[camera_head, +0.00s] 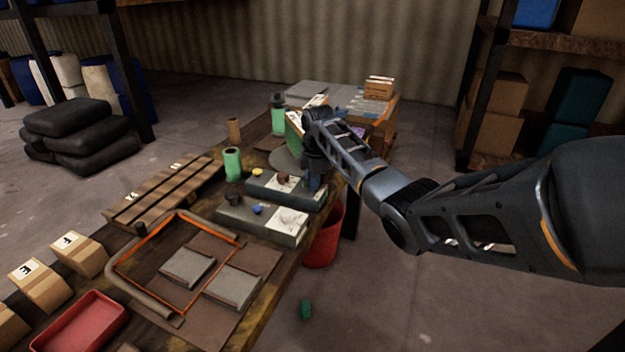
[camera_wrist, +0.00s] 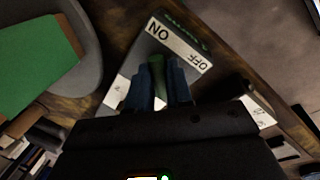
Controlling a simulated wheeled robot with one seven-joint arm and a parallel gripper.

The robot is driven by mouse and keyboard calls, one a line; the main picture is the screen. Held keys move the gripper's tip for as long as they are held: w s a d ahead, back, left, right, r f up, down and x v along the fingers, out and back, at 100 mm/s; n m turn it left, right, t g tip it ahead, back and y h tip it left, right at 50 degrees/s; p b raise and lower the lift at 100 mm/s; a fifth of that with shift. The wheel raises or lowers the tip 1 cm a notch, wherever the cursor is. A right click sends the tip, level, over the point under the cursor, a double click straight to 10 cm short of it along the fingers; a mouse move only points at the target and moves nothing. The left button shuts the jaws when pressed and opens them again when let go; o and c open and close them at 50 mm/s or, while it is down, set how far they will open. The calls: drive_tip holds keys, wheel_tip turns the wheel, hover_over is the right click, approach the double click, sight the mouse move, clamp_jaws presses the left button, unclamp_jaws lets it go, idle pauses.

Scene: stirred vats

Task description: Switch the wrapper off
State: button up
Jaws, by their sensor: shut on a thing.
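In the head view my gripper (camera_head: 314,180) reaches down over the right end of the farther grey control box (camera_head: 262,190). In the wrist view my gripper (camera_wrist: 160,82) has its blue fingers closed around a green switch lever (camera_wrist: 157,66). The box's white label (camera_wrist: 178,45) reads ON at its left end and OFF at its right end. Green writing beside the label is too blurred to read. The lever's base is hidden by the fingers, and I cannot tell which position it is in. In the head view the lever is hidden behind the gripper.
A grey round plate (camera_head: 285,160) and green cylinder (camera_head: 232,164) lie beyond. A red bin (camera_head: 322,245) stands below the table edge. A framed mat with grey pads (camera_head: 187,267) lies in front.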

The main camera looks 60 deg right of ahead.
drive_tip(key=shift+r+m+p, duration=0.1)
drive_tip(key=shift+m+p, duration=0.2)
clamp_jaws()
drive_tip(key=m+p, duration=0.1)
drive_tip(key=m, duration=0.1)
drive_tip(key=shift+w+a+m+p, duration=0.1)
drive_tip(key=shift+a+m+p, duration=0.05)
drive_tip(key=shift+m+p, duration=0.2)
drive_tip(key=m+g+p, duration=0.1)
drive_tip(key=m, duration=0.4)
drive_tip(key=shift+m+h, duration=0.25)
drive_tip(key=shift+h, duration=0.15)
drive_tip(key=m+g, duration=0.1)
drive_tip(key=m, duration=0.3)
drive_tip(key=shift+w+a+m, duration=0.1)
drive_tip(key=shift+w+m, duration=0.05)
drive_tip(key=shift+m, duration=0.15)
drive_tip(key=shift+m+g+b, duration=0.5)
drive_tip(key=shift+m+b, duration=0.1)
drive_tip(key=shift+m, duration=1.6)
drive_tip(key=shift+y, duration=0.3)
drive_tip(key=o, duration=0.8)
unclamp_jaws()
drive_tip(key=shift+c, duration=0.2)
